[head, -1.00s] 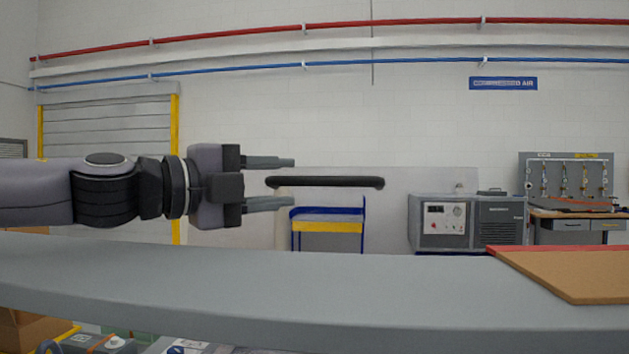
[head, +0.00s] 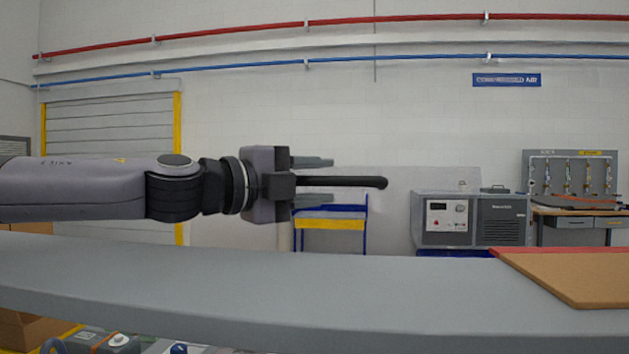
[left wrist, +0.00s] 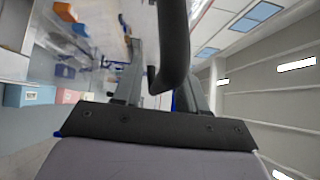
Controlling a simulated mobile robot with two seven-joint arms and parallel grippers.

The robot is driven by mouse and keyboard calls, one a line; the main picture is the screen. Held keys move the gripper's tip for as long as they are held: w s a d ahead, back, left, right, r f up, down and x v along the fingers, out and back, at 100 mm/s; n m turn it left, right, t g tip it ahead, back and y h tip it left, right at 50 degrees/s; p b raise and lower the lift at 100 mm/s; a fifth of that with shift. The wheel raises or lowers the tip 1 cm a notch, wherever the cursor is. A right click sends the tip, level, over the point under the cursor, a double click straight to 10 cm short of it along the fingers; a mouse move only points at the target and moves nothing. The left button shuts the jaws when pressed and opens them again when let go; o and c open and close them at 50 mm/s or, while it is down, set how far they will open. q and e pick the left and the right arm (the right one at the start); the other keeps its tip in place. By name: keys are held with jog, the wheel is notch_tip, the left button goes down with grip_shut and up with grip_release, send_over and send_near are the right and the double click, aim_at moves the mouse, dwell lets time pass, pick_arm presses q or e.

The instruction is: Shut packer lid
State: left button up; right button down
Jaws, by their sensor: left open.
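A black bar handle (head: 362,182) runs level in the middle of the head view, with its right end bent. My left gripper (head: 322,181) comes in from the left and is open. Its fingers lie above and below the left part of the handle, with gaps visible. In the left wrist view the handle (left wrist: 173,45) comes down from the top between the two fingers. A pale flat panel (head: 430,182) shows behind the handle; I cannot tell whether it is the packer lid. My right gripper is out of view.
A wide grey ledge (head: 300,290) crosses the front below the arm. A brown board with a red edge (head: 580,275) lies on its right end. A grey machine (head: 470,218) and a blue-yellow cart (head: 330,224) stand farther back. Parts lie below the ledge at lower left.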

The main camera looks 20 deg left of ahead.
pick_arm(q)
grip_shut()
jog(key=shift+n+g+y, duration=0.4)
jog(key=w+p, duration=0.1)
jog(key=w, duration=0.1)
jog(key=w+a+p, duration=0.1)
jog(key=w, duration=0.1)
jog(key=shift+p, duration=0.35)
jog(key=w+a+f+n+g, duration=0.1)
jog(key=w+a+f+g, duration=0.1)
jog(key=w, duration=0.5)
jog(key=shift+w+f+n+y, duration=0.3)
jog(key=shift+w+n, duration=0.1)
jog(key=shift+a, duration=0.1)
grip_release()
jog(key=shift+s, duration=0.1)
